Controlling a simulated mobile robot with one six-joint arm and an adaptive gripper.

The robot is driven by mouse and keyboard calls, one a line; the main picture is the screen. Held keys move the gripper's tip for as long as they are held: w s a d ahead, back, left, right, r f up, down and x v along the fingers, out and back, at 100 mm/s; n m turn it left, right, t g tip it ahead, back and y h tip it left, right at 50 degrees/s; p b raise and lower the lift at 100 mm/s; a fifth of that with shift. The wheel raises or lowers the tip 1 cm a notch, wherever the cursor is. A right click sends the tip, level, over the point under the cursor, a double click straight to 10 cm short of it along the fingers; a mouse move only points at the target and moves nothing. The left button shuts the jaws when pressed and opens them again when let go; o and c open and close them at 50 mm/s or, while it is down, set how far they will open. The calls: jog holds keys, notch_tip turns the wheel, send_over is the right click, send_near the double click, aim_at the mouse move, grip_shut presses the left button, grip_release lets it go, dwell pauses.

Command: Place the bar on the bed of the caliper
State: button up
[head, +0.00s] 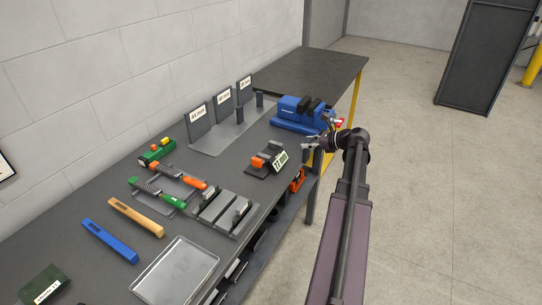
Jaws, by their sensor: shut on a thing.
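My gripper (314,144) is over the right edge of the bench, right of the caliper and just below the blue vise in the picture. It is shut on a small piece that I take to be the bar, too small here to make out clearly. The caliper (265,162) is a dark and orange device with a white display, low on the bench. My gripper is apart from it. No bar can be made out on its bed. Two dark upright bars (240,115) stand on a grey plate before labelled panels.
The blue vise (300,114) stands close behind my gripper. A grey rack (226,212), files with green and orange handles (193,183), an empty metal tray (176,272), and blue (110,241) and tan (136,217) tools lie nearer. The bench's far end is clear.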

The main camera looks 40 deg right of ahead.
jog(key=w+a+r+p, duration=0.2)
jog(key=w+r+p, duration=0.1)
jog(key=w, duration=0.4)
jog(key=w+a+r+p, duration=0.3)
jog(key=w, duration=0.5)
jog(key=shift+a+r, duration=0.2)
jog(key=shift+r, duration=0.05)
jog(key=shift+f, duration=0.15)
notch_tip(320, 180, down, 6)
jog(key=b, duration=0.6)
jog(key=shift+f+b, duration=1.85)
jog(key=shift+f, duration=0.05)
jog(key=shift+f, duration=0.15)
jog(key=o, duration=1.3)
jog(key=shift+s, duration=0.1)
